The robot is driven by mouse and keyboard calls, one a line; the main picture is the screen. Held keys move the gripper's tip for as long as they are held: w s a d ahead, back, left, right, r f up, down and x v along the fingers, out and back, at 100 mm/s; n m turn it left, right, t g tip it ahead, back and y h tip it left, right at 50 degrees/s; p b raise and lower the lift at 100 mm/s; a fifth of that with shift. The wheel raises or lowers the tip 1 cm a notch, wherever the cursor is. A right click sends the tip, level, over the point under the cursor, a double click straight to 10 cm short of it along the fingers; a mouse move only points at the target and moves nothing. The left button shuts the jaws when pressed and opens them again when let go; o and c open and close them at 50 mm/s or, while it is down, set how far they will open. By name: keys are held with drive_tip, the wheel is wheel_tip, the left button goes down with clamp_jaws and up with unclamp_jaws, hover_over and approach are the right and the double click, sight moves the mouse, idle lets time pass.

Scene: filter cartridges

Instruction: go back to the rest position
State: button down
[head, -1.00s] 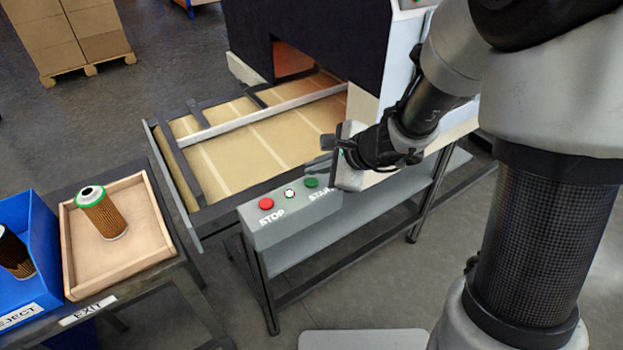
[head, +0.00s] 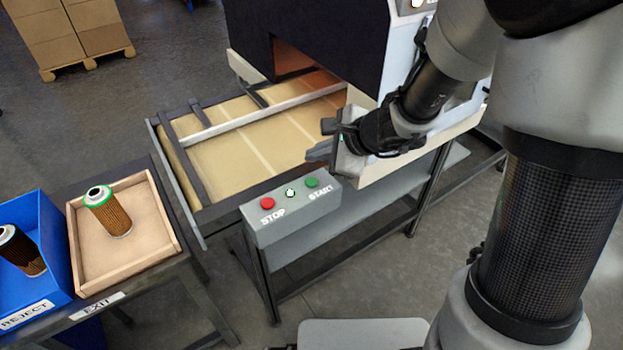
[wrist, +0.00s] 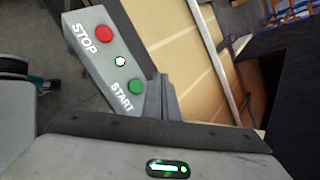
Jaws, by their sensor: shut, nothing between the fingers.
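My gripper (head: 322,141) is in the middle of the head view, above the near edge of the conveyor and just behind the control box. Its fingers point left and it holds nothing. In the wrist view the closed fingers (wrist: 160,98) stand beside the green START button (wrist: 137,86), apart from it as far as I can tell. The control box (head: 290,215) carries a red STOP button (head: 267,203), a small white light (head: 290,193) and the green START button (head: 311,182).
The conveyor (head: 215,155) runs into a dark machine housing (head: 340,40). At left, a wooden EXIT tray (head: 150,247) holds an upright green-topped filter (head: 108,212). A blue REJECT bin (head: 55,250) holds a dark-topped filter (head: 20,250). Stacked boxes (head: 60,30) stand far left.

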drive_tip(key=s+r+n+g+p, duration=0.1)
drive_tip(key=s+r+n+p, duration=0.65)
drive_tip(key=r, duration=0.75)
drive_tip(key=s+d+r+n+h+p, duration=0.3)
drive_tip(key=s+d+r+n+h, duration=0.3)
drive_tip(key=s+d+r+n, duration=0.4)
drive_tip(key=s+d, duration=0.3)
drive_tip(key=s, duration=0.1)
drive_tip(key=shift+s+d+r+h+p, duration=0.15)
drive_tip(key=shift+s+r+h+p, duration=0.1)
drive_tip(key=shift+r+h+p, duration=0.05)
